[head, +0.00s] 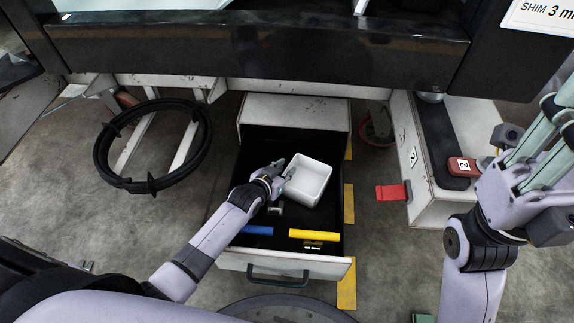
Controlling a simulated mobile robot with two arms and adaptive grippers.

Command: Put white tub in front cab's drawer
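The white tub (313,183) is a square, open container. It sits inside the open drawer (290,262) of the low white cabinet under the dark bench, toward the drawer's right side. My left gripper (286,170) is at the tub's left wall, its fingers close to or touching the rim. Whether they are clamped on the wall cannot be told. My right gripper (552,128) is raised at the right edge, away from the drawer and partly cut off; its opening is unclear.
A blue bar (257,230) and a yellow bar (314,235) lie at the drawer's front. A black ring (153,147) stands at left. The black bench (260,50) overhangs the drawer's back.

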